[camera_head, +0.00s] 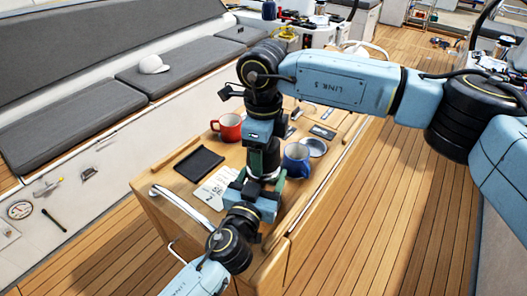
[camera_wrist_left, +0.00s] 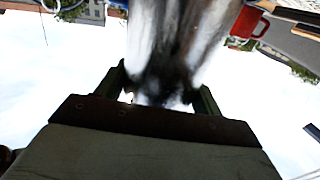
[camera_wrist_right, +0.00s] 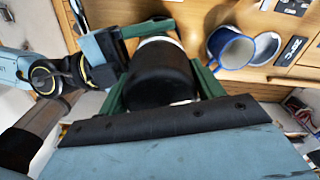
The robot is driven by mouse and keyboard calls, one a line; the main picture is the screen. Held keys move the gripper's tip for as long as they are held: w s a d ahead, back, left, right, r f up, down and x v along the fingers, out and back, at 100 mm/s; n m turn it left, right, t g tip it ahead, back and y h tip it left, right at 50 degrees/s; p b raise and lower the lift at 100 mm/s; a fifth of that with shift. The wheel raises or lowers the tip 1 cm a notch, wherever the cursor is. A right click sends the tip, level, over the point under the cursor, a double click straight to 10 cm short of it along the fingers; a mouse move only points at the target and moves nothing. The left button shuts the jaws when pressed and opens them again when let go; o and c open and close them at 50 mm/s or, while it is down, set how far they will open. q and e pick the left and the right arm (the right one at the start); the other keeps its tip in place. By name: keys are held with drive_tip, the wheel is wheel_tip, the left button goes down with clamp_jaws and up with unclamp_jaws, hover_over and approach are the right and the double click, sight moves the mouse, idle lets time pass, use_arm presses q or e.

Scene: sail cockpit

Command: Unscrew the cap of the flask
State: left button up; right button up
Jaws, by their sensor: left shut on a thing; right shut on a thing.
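The flask shows in the left wrist view as a shiny silver body (camera_wrist_left: 170,45) between the fingers of my left gripper (camera_wrist_left: 160,92). In the right wrist view its black cap (camera_wrist_right: 160,75) sits between the green fingers of my right gripper (camera_wrist_right: 162,90), with a pale band beyond it. In the head view my right gripper (camera_head: 263,160) comes down from above, over my left gripper (camera_head: 258,190), which reaches in from below. Both are shut on the flask, the right at the cap and the left on the body. The grippers hide most of the flask in the head view.
On the wooden table (camera_head: 168,190) stand a red mug (camera_head: 228,127) and a blue mug (camera_head: 296,160), the blue one close to my right gripper. A black tray (camera_head: 200,164) and a paper card (camera_head: 213,188) lie to the left. Grey cushioned benches (camera_head: 75,115) line the left side.

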drive_tip(key=shift+r, duration=0.8)
drive_tip(key=shift+r, duration=2)
use_arm(q)
drive_tip(key=o, duration=2)
drive_tip(key=shift+s, duration=0.1)
